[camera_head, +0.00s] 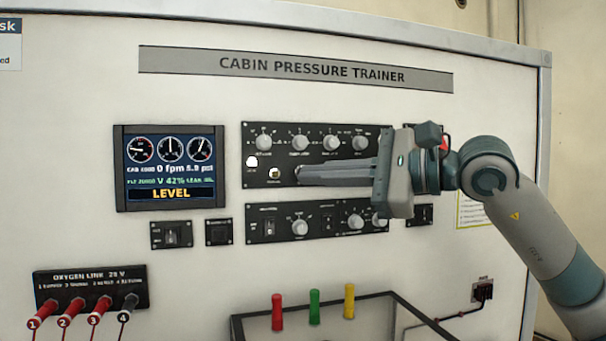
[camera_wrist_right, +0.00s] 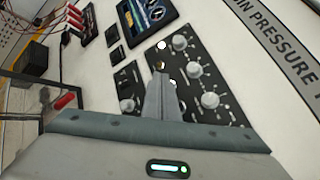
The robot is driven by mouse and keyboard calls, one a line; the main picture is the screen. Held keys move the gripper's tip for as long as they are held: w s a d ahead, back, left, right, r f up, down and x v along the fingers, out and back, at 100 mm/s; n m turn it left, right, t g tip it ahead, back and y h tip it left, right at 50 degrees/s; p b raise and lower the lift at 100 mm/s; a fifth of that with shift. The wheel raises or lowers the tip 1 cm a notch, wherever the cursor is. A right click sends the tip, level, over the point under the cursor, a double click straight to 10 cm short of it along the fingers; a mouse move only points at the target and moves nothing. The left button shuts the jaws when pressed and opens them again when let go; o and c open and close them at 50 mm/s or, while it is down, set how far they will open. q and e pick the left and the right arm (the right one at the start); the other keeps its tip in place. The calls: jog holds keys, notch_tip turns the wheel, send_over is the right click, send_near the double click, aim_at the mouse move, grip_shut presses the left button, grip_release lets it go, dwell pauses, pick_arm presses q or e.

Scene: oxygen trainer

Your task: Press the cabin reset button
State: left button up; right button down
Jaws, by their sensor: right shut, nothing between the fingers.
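The upper control panel (camera_head: 312,152) on the trainer board has a row of round knobs. At its lower left are a white round button (camera_head: 252,161) and a small brass-coloured button (camera_head: 275,173); their labels are too small to read, so I cannot tell which is the cabin reset. My right gripper (camera_head: 299,175) comes from the right, its fingers shut and empty, tips just right of the brass-coloured button. In the right wrist view the shut fingertips (camera_wrist_right: 157,75) lie close below the brass-coloured button (camera_wrist_right: 160,66); contact cannot be told. The white button (camera_wrist_right: 161,45) is clear. My left gripper is out of view.
A display (camera_head: 170,167) reading LEVEL is at left. A lower panel (camera_head: 315,222) with knobs and switches sits below the fingers. An oxygen link box (camera_head: 91,289) with plugs is at lower left. Red, green and yellow handles (camera_head: 314,303) stand at the bottom.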

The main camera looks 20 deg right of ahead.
jog(key=shift+s, duration=0.1)
jog(key=shift+s+d+b, duration=0.15)
jog(key=shift+s+b, duration=1.05)
jog(key=shift+s, duration=1.2)
